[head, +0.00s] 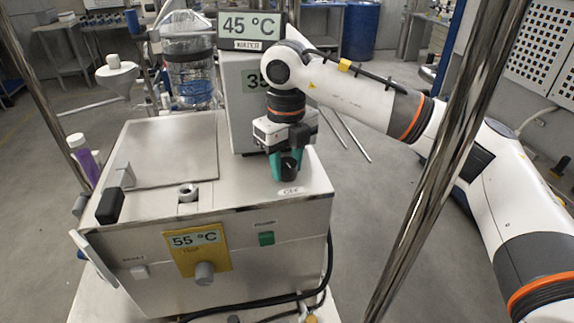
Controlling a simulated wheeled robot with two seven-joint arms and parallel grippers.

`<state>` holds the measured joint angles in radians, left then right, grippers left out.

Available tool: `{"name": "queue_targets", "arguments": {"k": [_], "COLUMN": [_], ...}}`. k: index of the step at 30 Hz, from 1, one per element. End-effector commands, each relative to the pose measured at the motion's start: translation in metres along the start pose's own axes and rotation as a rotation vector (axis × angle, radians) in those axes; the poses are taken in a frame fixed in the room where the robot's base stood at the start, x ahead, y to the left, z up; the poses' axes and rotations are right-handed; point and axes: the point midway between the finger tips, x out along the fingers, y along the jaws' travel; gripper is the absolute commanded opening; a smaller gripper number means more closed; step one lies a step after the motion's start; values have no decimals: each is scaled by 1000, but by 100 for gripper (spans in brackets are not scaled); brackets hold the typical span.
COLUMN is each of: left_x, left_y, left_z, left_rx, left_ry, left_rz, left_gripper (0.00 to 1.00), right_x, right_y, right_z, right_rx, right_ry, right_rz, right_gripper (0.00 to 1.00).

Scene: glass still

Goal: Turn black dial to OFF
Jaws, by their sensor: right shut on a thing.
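The black dial (289,166) is on the right part of the steel bath's top, in front of the grey upright housing. My right gripper (284,174) reaches down to it from above, with its teal fingers shut on the dial's sides. The fingers hide part of the dial, and I cannot tell its pointer's setting. A small white label (291,190) lies just in front of it, its text too small to read surely. My left gripper is not in view.
The steel bath (290,225) has a 55 °C display (195,239), a grey knob (204,273) and a green switch (266,238) on its front. A 45 °C display (251,25) tops the housing. A metal post (440,170) stands right of the bath, near my right arm.

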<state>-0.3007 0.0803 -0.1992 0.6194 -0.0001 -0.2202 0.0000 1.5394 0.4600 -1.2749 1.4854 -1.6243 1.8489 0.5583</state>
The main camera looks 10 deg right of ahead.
Motion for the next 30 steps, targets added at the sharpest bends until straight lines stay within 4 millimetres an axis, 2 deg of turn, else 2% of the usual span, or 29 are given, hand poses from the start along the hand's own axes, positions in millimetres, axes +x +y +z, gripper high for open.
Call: {"name": "queue_targets", "arguments": {"k": [3,12,21,30], "left_x": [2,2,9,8], "left_y": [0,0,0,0], "left_z": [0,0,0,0], "left_rx": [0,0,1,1], "left_ry": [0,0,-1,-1], "left_rz": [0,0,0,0], "left_gripper": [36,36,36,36], "right_x": [1,1,3,3], "right_y": [0,0,0,0], "right_z": [0,0,0,0], "right_rx": [-63,-87,-386,-394], "right_ry": [1,1,-1,-3], "right_rz": [0,0,1,0], "right_gripper": [6,6,6,6]}}
